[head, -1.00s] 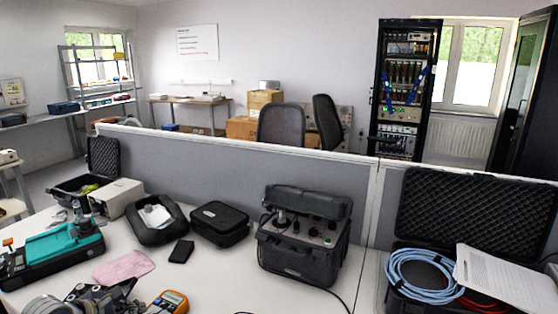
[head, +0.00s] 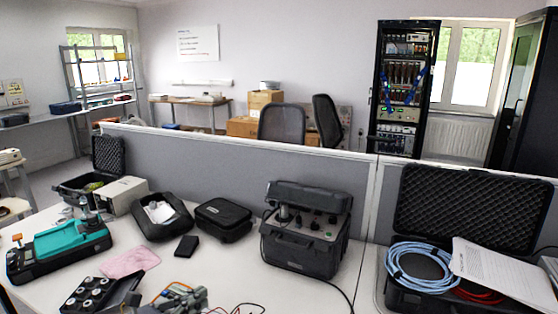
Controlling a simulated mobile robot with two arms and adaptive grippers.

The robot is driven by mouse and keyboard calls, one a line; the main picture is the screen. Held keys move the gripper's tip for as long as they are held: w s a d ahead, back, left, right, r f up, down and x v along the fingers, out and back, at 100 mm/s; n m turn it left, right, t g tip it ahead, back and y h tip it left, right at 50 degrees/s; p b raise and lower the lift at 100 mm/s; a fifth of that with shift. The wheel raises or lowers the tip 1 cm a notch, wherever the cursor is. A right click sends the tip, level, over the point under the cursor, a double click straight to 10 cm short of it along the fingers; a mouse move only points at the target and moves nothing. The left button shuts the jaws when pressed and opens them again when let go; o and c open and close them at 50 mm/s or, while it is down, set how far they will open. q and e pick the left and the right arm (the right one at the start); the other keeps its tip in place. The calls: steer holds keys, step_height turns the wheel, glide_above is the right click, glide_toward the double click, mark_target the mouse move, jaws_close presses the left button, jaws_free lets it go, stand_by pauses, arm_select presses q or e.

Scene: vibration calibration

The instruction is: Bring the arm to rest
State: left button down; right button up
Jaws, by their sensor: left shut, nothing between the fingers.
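My left gripper (head: 186,297) shows at the bottom edge of the head view, low over the front of the white bench (head: 235,272). It is shut and empty. Its lower part and most of the arm are cut off by the picture edge. A bit of orange beside it looks like part of the multimeter, which the gripper mostly hides. My right gripper is not in view.
A black tray with round metal pieces (head: 88,294) lies left of the gripper. A pink cloth (head: 130,262), a teal device (head: 62,246), a black pouch (head: 186,246) and a black instrument case (head: 305,235) stand farther back. Thin leads lie right of the gripper.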

arm_select(q)
step_height(320, 180, up, 6)
steer(key=s+n+t+y, duration=0.25)
steer(key=n+t, duration=0.35)
steer(key=n, duration=0.7)
steer(key=s+a+f+n+g+y, duration=0.5)
steer(key=a+f+n+y, duration=0.5)
steer(key=n, duration=0.8)
steer(key=s+d+f+n+g+h, duration=0.1)
steer(key=s+d+f+n+g, duration=0.25)
steer(key=s, duration=0.45)
steer(key=s+d+f+n+g+h, duration=0.1)
steer(key=s+d+f+n+g, duration=0.15)
steer(key=s+f, duration=0.4)
steer(key=s+d+f+n+g+h, duration=0.1)
steer(key=s+d+f+n+g, duration=0.2)
steer(key=s, duration=0.7)
step_height(320, 180, down, 28)
steer(key=s+r+g, duration=0.1)
steer(key=s+g, duration=0.1)
steer(key=g, duration=0.1)
steer(key=s+a+f, duration=0.1)
steer(key=s+f, duration=0.7)
steer(key=s+a+f, duration=0.2)
steer(key=s+f, duration=0.5)
steer(key=s, duration=0.1)
steer(key=shift+a+f+g, duration=0.3)
steer(key=shift+f+g, duration=0.1)
